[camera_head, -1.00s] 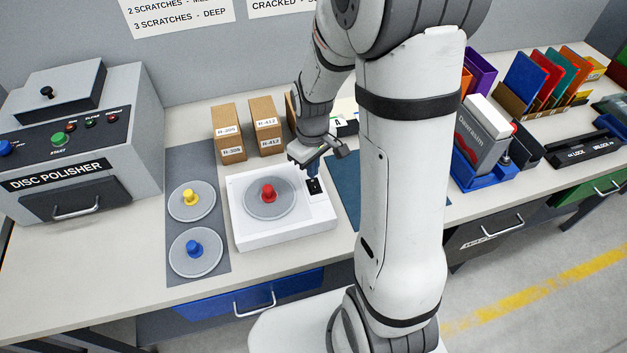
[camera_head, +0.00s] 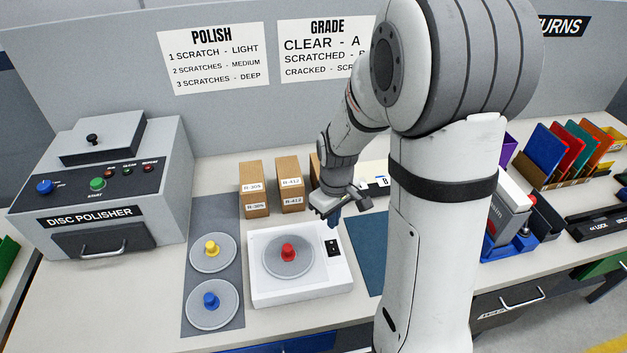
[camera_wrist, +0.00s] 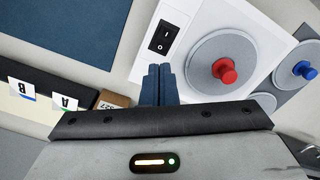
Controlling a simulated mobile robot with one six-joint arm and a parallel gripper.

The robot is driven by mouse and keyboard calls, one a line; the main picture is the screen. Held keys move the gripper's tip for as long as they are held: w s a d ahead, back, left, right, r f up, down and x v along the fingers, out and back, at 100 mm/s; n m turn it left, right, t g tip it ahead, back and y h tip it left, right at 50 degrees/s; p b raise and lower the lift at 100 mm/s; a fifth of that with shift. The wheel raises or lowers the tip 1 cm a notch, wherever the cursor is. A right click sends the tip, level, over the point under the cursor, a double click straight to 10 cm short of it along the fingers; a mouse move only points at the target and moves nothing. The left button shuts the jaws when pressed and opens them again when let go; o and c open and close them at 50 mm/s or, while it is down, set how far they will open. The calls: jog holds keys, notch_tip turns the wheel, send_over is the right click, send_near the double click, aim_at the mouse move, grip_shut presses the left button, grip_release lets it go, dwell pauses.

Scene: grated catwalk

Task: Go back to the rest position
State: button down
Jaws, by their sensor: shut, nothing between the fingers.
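My gripper (camera_head: 335,219) hangs above the right back part of the white disc device (camera_head: 300,291), near its black rocker switch (camera_head: 333,247). In the wrist view my gripper (camera_wrist: 160,70) has its two blue fingers together with nothing between them. The switch (camera_wrist: 164,36) lies just beyond the fingertips in that view, with a gap of white panel. A grey disc with a red knob (camera_head: 288,252) sits on the device. My arm rises at the right and hides part of the bench behind it.
Discs with a yellow knob (camera_head: 212,248) and a blue knob (camera_head: 211,301) lie on a grey mat left of the device. Cardboard boxes (camera_head: 291,185) stand behind it. A disc polisher (camera_head: 105,190) stands at the left. A dark blue mat (camera_head: 364,255) lies right of the device.

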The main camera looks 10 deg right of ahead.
jog(key=s+r+m+t+b, duration=0.2)
jog(key=s+r+m, duration=0.4)
jog(key=s+r, duration=0.8)
jog(key=shift+s+r+t, duration=0.15)
jog(key=shift+s+t, duration=0.2)
jog(key=shift+t, duration=0.35)
jog(key=shift+a, duration=0.15)
